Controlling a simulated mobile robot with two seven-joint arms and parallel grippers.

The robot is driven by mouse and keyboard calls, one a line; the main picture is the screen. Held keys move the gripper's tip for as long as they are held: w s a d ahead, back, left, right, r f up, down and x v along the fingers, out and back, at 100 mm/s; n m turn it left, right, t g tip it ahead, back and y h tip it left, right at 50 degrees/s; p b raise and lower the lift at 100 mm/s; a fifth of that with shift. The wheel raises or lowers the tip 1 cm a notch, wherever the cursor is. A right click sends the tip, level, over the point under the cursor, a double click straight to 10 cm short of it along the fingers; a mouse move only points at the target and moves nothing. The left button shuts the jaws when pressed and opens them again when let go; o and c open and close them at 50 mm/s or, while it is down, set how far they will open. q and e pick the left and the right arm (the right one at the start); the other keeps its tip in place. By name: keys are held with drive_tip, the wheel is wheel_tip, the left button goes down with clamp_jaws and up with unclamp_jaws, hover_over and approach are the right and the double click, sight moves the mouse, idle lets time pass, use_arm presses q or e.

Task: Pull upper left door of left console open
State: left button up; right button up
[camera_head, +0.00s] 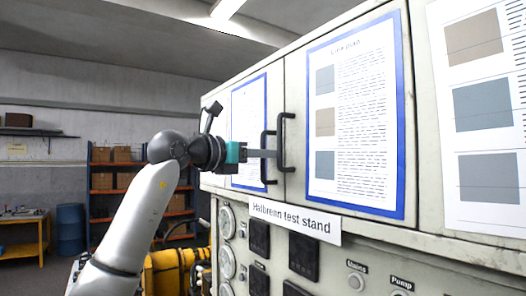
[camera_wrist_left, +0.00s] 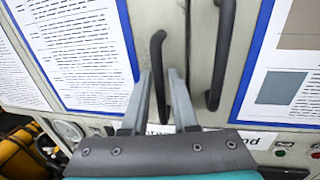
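The upper left door (camera_head: 277,90) of the grey-white console is flush with its neighbour and looks closed. It carries a blue-edged text sheet (camera_head: 248,125) and a black vertical bar handle (camera_head: 264,160) near its right edge. My left gripper (camera_head: 270,153) reaches in from the left at this handle. In the left wrist view, the handle (camera_wrist_left: 158,75) shows between the two grey fingers (camera_wrist_left: 160,75), with gaps visible on both sides. My right gripper is in neither view.
The neighbouring door's handle (camera_head: 285,142) stands close to the right of my fingers; it also shows in the wrist view (camera_wrist_left: 222,55). Below is a "Halbrenn test stand" sign (camera_head: 293,222) with gauges and switches. Shelves (camera_head: 110,180) and a yellow object (camera_head: 172,272) stand behind my arm.

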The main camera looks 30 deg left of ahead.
use_arm(q)
drive_tip(key=shift+c, duration=0.2)
clamp_jaws()
idle(1.1)
